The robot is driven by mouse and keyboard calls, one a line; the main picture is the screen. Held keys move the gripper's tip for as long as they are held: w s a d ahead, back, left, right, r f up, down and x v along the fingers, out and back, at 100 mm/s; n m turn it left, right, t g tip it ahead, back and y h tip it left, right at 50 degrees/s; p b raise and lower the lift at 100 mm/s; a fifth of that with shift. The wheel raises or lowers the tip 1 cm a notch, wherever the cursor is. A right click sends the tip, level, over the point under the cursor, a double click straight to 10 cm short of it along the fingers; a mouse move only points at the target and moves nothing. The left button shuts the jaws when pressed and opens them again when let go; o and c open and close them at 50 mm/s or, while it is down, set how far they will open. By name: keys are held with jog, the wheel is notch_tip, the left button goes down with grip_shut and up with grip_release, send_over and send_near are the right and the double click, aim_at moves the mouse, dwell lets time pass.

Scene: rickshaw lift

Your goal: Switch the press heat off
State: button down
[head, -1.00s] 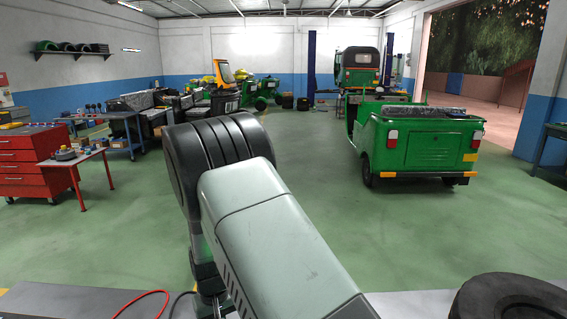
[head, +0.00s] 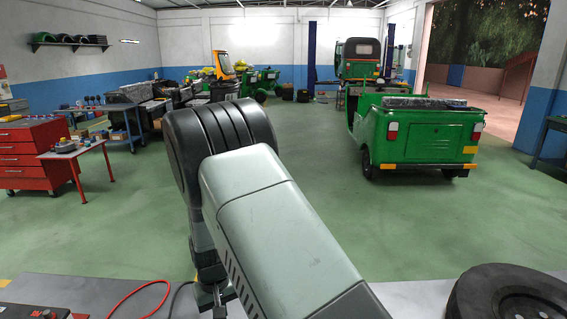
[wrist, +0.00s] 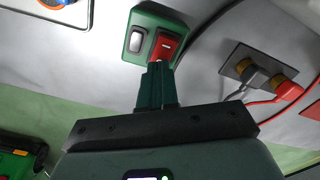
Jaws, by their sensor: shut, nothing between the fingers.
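A green switch box (wrist: 150,40) lies on a grey surface in the wrist view. It carries a pale grey rocker (wrist: 137,40) on the left and a red rocker (wrist: 166,46) with a small white mark on the right. I cannot tell which way either rocker is pressed. My gripper (wrist: 160,66) is shut and empty, its green fingertips at the lower edge of the red rocker. Whether they touch it I cannot tell. In the head view my gripper (head: 218,294) points down at the bench, and the switch box cannot be made out there.
A red cable (head: 135,291) loops on the bench left of my gripper. A black box (head: 35,312) stands at bottom left and a tyre (head: 505,285) at bottom right.

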jog(key=shift+r, duration=2.7)
jog(key=s+d+r+m+t, duration=0.1)
jog(key=s+d+r, duration=0.1)
jog(key=d+r, duration=0.45)
jog(key=s+d+r+m+t+y, duration=0.1)
jog(key=d+r, duration=0.3)
jog(key=r, duration=0.6)
jog(key=s+d+r+m+t, duration=0.1)
jog(key=s+d+r, duration=0.1)
jog(key=d+r, duration=0.5)
jog(key=s+d+r+m+t, duration=0.1)
jog(key=s+d+r, duration=0.2)
jog(key=s, duration=0.2)
jog(key=s+d+r, duration=0.3)
jog(key=s, duration=0.3)
jog(key=s+d+r+m+t+h, duration=0.1)
jog(key=s+d+r, duration=0.2)
jog(key=s, duration=0.3)
jog(key=shift+m+t, duration=0.3)
